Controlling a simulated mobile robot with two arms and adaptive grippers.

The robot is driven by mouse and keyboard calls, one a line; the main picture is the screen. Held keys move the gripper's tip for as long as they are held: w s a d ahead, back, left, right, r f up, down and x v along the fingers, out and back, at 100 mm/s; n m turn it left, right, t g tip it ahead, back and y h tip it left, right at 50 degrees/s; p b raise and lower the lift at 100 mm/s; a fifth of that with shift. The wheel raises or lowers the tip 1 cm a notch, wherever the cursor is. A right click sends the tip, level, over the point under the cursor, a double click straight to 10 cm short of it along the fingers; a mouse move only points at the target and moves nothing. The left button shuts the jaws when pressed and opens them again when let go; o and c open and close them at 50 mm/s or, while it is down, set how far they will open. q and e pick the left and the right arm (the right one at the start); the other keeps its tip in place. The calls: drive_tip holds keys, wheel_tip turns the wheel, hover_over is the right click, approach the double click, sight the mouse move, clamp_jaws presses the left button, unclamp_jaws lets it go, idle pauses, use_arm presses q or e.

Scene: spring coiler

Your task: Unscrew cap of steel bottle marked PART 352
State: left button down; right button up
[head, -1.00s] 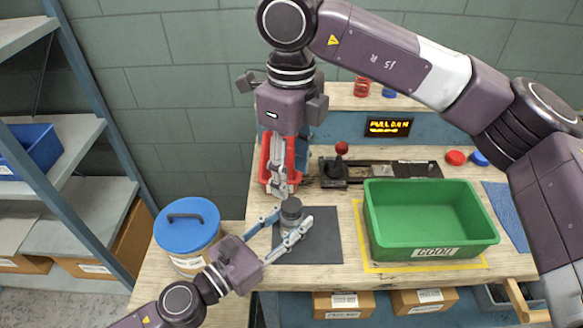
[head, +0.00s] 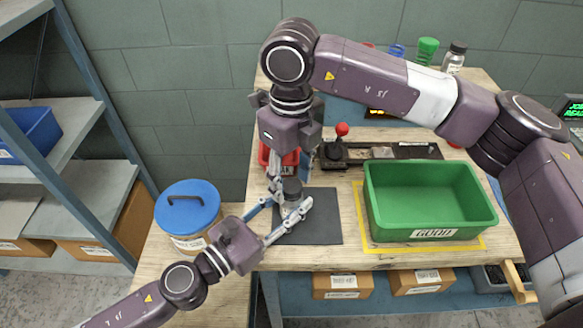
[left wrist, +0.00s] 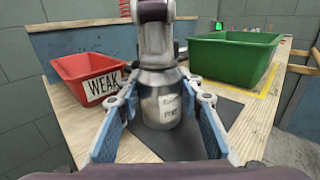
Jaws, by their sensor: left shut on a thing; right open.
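The small grey steel bottle (head: 292,192) stands upright on the dark mat (head: 318,228). In the left wrist view the bottle (left wrist: 160,105) shows a pale label, too small to read surely. My left gripper (head: 290,206) is shut on the bottle, its fingers on both sides of the body. My right gripper (head: 281,183) is open and points down at the bottle's top from above. In the left wrist view my right gripper (left wrist: 153,50) hides the cap, so I cannot tell whether its fingers touch it.
A red bin marked WEAK (left wrist: 88,80) stands close behind the bottle. A green bin marked GOOD (head: 430,233) stands to the right. A lever device (head: 336,152) is at the back. A blue-lidded tub (head: 187,207) stands left.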

drive_tip(key=shift+f, duration=0.1)
clamp_jaws()
drive_tip(key=n, duration=0.3)
idle(0.4)
drive_tip(key=shift+r, duration=0.25)
idle(0.4)
drive_tip(key=shift+r, duration=0.9)
